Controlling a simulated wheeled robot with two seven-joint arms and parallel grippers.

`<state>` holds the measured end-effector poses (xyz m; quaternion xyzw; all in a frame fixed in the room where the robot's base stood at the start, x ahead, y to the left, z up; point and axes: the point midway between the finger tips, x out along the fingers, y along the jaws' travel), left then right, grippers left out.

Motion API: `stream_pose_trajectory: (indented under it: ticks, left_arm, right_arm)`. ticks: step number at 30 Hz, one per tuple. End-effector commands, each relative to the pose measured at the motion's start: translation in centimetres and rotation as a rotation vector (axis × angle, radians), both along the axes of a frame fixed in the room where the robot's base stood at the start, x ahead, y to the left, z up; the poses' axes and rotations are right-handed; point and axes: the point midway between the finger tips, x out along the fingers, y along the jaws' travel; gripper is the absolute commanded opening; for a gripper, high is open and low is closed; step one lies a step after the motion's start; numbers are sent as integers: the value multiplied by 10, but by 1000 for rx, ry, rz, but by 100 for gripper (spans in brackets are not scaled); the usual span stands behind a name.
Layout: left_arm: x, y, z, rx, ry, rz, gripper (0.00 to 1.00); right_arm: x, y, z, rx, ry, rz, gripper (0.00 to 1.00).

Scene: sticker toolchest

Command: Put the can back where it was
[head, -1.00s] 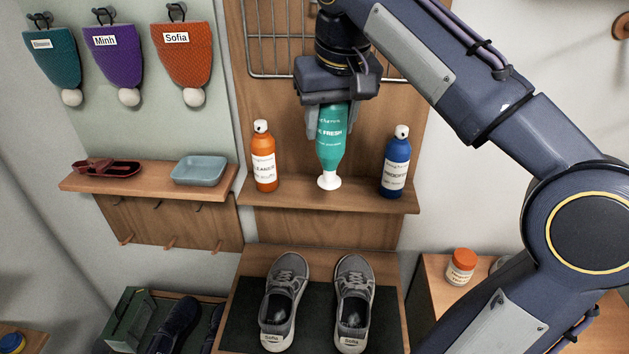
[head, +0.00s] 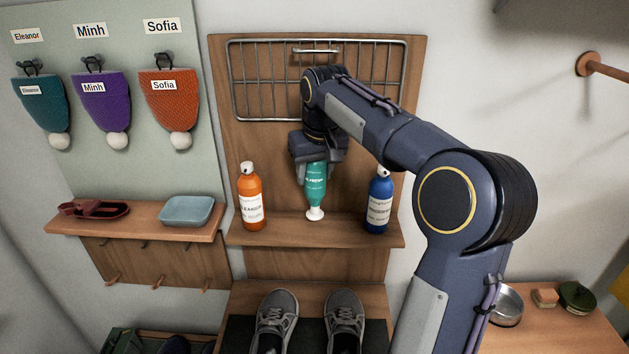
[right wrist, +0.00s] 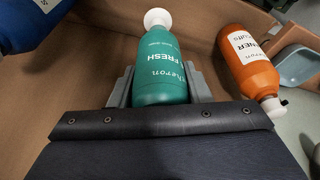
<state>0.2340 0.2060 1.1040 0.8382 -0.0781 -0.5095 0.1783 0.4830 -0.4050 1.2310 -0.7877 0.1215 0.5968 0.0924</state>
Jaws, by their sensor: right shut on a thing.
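The can is a teal bottle-shaped can (head: 315,188) marked FRESH, with a white cap at its lower end. My right gripper (head: 317,170) is shut around its upper part from above, and the can is about upright, cap down. It is over the wooden shelf (head: 290,231), between an orange bottle (head: 250,200) and a blue bottle (head: 379,200). I cannot tell whether the cap touches the shelf. In the right wrist view the can (right wrist: 160,70) lies between both grey fingers. My left gripper is not in view.
A wire rack (head: 265,80) hangs on the wooden back panel above the shelf. A blue-grey dish (head: 187,210) and a dark red item (head: 94,209) are on the left shelf. Grey shoes (head: 276,318) stand below. A bowl (head: 507,305) is on the right table.

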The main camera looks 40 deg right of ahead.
Motion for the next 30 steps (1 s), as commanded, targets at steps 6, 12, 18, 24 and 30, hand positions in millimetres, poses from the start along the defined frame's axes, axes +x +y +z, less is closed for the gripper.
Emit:
stream_pose_trajectory:
  ticks: [6, 12, 18, 24, 30]
  left_arm:
    - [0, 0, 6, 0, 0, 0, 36]
    - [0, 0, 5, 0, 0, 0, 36]
    - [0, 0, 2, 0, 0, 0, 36]
    - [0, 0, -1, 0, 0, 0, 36]
    - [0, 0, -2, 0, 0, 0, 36]
  right_arm:
    - [-1, 0, -26, 1, 1, -1, 24]
    - [-1, 1, -28, 0, 0, -1, 24]
    - [-1, 1, -33, 0, 0, -1, 24]
    - [-1, 1, -39, 1, 1, -1, 24]
    - [-1, 1, -42, 1, 4, -1, 46]
